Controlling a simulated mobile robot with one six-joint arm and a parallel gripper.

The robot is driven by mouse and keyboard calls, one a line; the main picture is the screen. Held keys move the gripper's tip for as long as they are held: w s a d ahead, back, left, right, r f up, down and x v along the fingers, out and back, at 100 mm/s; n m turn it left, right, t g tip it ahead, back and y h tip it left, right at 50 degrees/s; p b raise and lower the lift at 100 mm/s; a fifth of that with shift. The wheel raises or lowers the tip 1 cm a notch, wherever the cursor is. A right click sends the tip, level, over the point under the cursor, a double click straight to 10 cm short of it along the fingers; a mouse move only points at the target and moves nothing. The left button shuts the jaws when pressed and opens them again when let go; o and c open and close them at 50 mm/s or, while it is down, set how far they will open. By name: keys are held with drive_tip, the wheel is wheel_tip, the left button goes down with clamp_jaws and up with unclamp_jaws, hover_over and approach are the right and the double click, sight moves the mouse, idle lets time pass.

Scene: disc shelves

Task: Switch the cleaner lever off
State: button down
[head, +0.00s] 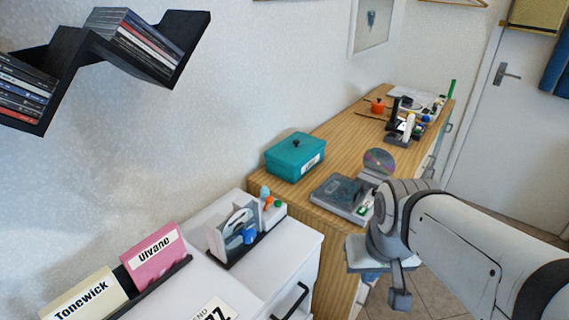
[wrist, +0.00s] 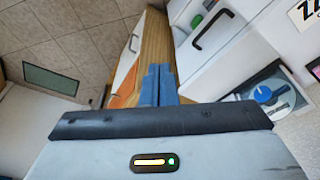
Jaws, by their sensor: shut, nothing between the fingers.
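My gripper (wrist: 160,75) shows in the wrist view as two blue fingers pressed together, empty and pointing past the end of a wooden cabinet. In the head view the gripper end of my arm (head: 380,252) hangs in front of the wooden cabinet, apart from the things on top. A flat grey device (head: 343,194) with a small white and green part lies on the near end of that cabinet. In the wrist view a disc with a blue handle (wrist: 264,94) sits in a pale unit at right. I cannot tell which of these carries the cleaner lever.
A teal lidded box (head: 294,157) stands behind the grey device, and a disc (head: 379,161) stands beside it. The white cabinet (head: 285,245) at left holds a rack and pink and cream dividers. A black disc shelf (head: 75,58) hangs on the wall. Tiled floor lies at right.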

drive_tip(key=shift+a, duration=0.1)
drive_tip(key=w+a+f+m+y, duration=0.2)
drive_tip(key=a+m+y, duration=0.2)
drive_tip(key=a+m, duration=0.15)
drive_tip(key=w+a+f+m+y, duration=0.2)
drive_tip(key=w+a+m+y, duration=0.15)
drive_tip(key=m, duration=0.25)
drive_tip(key=w+d+m+t+y+b, duration=0.1)
drive_tip(key=w+m+t, duration=0.5)
drive_tip(key=w+m, duration=0.4)
drive_tip(key=m, duration=0.6)
drive_tip(key=shift+w+d+f, duration=0.3)
drive_tip(key=shift+d, duration=0.1)
drive_tip(key=shift+a+r+y, duration=0.1)
drive_tip(key=shift+y, duration=0.15)
